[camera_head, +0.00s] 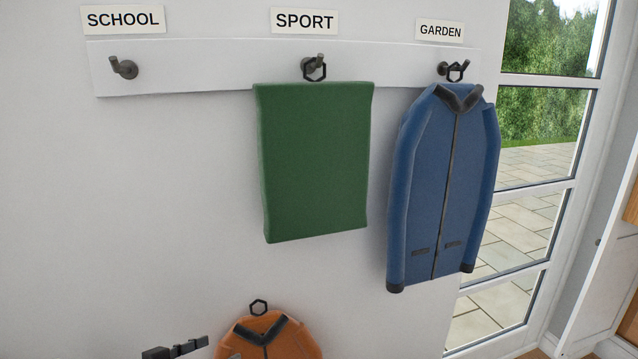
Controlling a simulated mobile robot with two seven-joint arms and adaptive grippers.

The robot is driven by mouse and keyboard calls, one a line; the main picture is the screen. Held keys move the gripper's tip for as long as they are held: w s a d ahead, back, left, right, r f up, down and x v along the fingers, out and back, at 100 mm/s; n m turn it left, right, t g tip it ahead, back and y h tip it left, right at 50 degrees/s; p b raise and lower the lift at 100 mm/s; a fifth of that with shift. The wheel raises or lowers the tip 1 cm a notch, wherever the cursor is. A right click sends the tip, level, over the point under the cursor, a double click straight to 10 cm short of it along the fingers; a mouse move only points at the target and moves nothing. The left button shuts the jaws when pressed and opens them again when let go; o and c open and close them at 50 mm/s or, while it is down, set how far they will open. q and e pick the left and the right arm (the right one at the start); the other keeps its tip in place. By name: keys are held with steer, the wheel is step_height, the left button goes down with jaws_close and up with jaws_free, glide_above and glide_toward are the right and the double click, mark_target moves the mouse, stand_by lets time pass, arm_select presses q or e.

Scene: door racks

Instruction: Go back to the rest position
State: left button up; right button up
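A dark gripper part, which looks like my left gripper (176,348), shows at the bottom edge, just left of an orange jacket (268,335). Only its tip is in view, so I cannot tell whether it is open or touches the jacket. My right gripper is not in view.
A white rack board (200,68) carries three hooks. The SCHOOL hook (122,67) is empty. A green cloth (315,160) hangs at SPORT and a blue jacket (440,190) at GARDEN. A glazed door (535,180) stands at the right.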

arm_select(q)
steer(key=s+a+f+n+y, duration=0.1)
steer(key=s+f, duration=0.3)
steer(key=f, duration=0.2)
steer(key=s+f+n+y, duration=0.1)
steer(key=s+f+y, duration=0.1)
steer(key=s+f, duration=0.3)
steer(key=s+d+f+g+y, duration=0.1)
steer(key=s+f+y, duration=0.1)
steer(key=s+f, duration=0.5)
steer(key=s+d+f+g+y, duration=0.1)
steer(key=s+f, duration=0.7)
steer(key=s, duration=0.8)
steer(key=shift+s+d+g+y+p, duration=0.2)
steer(key=shift+d+g+y+p, duration=0.1)
steer(key=shift+y+p, duration=0.15)
